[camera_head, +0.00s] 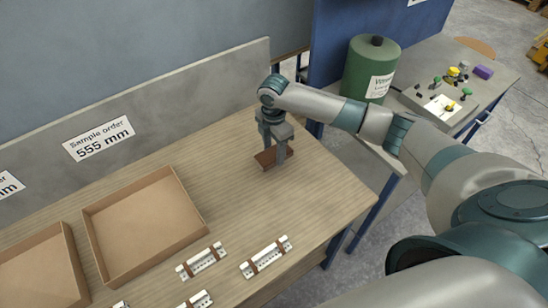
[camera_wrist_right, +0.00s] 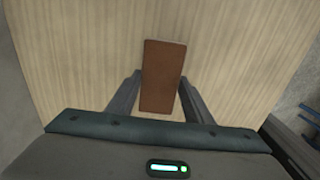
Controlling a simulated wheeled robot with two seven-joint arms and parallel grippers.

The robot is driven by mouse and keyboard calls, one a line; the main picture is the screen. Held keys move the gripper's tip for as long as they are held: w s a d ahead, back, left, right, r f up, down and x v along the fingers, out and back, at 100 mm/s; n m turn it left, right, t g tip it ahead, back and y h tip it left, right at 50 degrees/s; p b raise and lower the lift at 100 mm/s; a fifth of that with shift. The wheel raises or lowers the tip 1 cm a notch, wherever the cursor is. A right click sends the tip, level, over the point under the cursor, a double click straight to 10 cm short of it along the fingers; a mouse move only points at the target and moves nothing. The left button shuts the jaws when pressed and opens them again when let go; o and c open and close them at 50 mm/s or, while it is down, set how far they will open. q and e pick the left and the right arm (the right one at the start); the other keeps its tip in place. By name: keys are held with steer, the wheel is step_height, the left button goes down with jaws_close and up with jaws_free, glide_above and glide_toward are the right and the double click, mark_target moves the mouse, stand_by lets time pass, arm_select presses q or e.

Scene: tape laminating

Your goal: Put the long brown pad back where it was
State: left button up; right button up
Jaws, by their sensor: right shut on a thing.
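The long brown pad (camera_head: 265,158) is at the back right of the wooden table, between the fingers of my right gripper (camera_head: 273,154). In the right wrist view the pad (camera_wrist_right: 163,72) is a plain brown rectangle, with one finger of my right gripper (camera_wrist_right: 159,92) at each long side. The gripper is shut on the pad and points down. I cannot tell whether the pad touches the tabletop or is just above it. My left gripper is not in view.
A cardboard tray (camera_head: 201,222) stands on the table (camera_head: 310,200), with another (camera_head: 75,262) farther left. White parts with brown bands (camera_head: 265,257) lie near the front edge. A green canister (camera_head: 358,80) stands on a table at the right. Clear wood surrounds the gripper.

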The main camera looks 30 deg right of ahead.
mark_target(274, 153)
step_height(274, 153, down, 3)
steer(key=shift+f+p, duration=0.2)
steer(key=shift+p, duration=0.65)
steer(key=shift+f, duration=0.3)
steer(key=shift+f, duration=0.1)
steer(key=o, duration=1)
